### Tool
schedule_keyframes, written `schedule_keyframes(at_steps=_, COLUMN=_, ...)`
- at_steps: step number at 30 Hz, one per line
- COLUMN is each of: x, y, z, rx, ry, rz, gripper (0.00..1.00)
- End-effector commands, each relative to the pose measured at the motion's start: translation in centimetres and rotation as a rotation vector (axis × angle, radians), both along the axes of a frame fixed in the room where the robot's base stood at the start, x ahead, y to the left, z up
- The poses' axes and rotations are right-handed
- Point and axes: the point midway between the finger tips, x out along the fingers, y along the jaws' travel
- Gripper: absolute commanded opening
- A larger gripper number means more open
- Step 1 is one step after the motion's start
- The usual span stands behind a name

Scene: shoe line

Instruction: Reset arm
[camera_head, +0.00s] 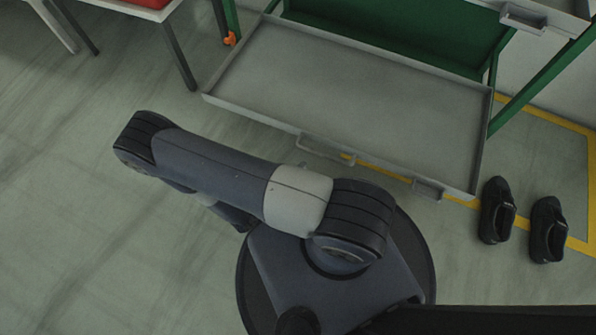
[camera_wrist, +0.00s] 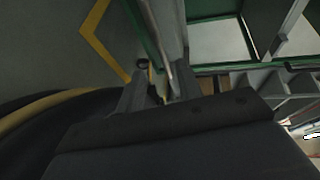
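My arm (camera_head: 222,172) shows in the head view, bent low over my round base, with its far joint out to the left. My gripper is not visible in the head view. In the wrist view my gripper (camera_wrist: 158,90) shows two grey fingers with a gap between them. It looks open, and I see nothing held in it. Small dark and yellow shapes show through the gap, too small to name.
A grey drawer (camera_head: 350,95), empty, is pulled out of a green rack in front of the arm. A pair of black shoes (camera_head: 497,210) stands on the floor at right, by a yellow line. A white table (camera_head: 125,8) is at upper left. The left floor is clear.

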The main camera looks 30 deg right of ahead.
Motion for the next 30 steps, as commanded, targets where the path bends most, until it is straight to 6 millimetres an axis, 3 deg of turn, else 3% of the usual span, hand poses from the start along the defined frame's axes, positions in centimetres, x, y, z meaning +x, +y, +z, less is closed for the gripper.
schedule_keyframes(at_steps=17, x=0.1, y=-0.4, z=-0.1, rx=-0.001, ry=0.001, rz=-0.002, gripper=0.34)
schedule_keyframes(at_steps=30, x=1.4, y=-4.7, z=-1.0, rx=-0.002, ry=0.002, rz=-0.006, gripper=0.34)
